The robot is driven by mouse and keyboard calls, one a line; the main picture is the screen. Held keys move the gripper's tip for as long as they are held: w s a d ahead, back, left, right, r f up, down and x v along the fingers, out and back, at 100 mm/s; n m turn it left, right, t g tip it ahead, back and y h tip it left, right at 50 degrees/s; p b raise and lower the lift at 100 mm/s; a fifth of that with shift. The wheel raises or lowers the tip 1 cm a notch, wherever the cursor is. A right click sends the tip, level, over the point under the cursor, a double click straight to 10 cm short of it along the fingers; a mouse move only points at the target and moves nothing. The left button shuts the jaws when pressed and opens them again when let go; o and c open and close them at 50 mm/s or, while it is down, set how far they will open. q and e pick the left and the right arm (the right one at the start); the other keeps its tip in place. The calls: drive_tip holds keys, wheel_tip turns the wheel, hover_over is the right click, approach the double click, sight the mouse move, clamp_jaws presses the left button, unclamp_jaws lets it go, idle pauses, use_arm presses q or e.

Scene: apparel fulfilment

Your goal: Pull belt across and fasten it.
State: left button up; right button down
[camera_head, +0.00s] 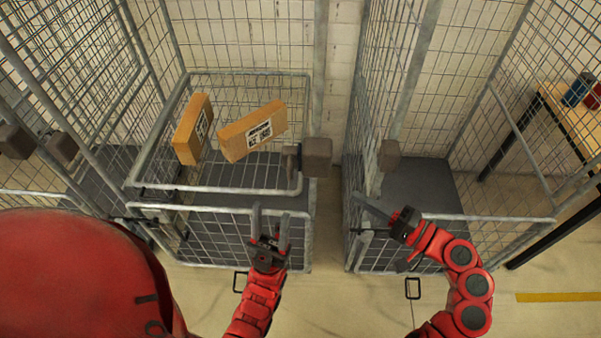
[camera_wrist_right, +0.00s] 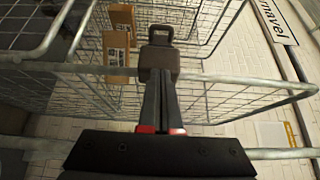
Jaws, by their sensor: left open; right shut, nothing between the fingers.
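My right gripper (camera_head: 362,203) is shut and empty, pointing left at the right cage's front left corner. My left gripper (camera_head: 270,218) is open and empty before the left cage's front mesh. No strap stretched across either cage is clearly visible.
Two cardboard boxes, one upright (camera_head: 193,130) and one tilted (camera_head: 253,131), are in the left wire cage (camera_head: 300,235). The right wire cage (camera_head: 480,217) looks empty. A narrow gap separates the cages. A table (camera_head: 560,112) stands at right.

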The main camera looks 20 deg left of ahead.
drive_tip(key=p, duration=0.5)
approach(306, 167)
drive_tip(key=x, duration=0.5)
drive_tip(key=shift+a, duration=0.25)
drive_tip(key=shift+s+a+p, duration=0.25)
drive_tip(key=shift+a+p, duration=0.05)
drive_tip(key=shift+a, duration=0.2)
drive_tip(key=shift+s+a+p, duration=0.25)
drive_tip(key=shift+a, duration=0.25)
drive_tip(key=shift+s+a+f, duration=0.2)
drive_tip(key=shift+s+a, duration=0.15)
drive_tip(key=shift+a, duration=0.25)
drive_tip(key=shift+w, duration=0.1)
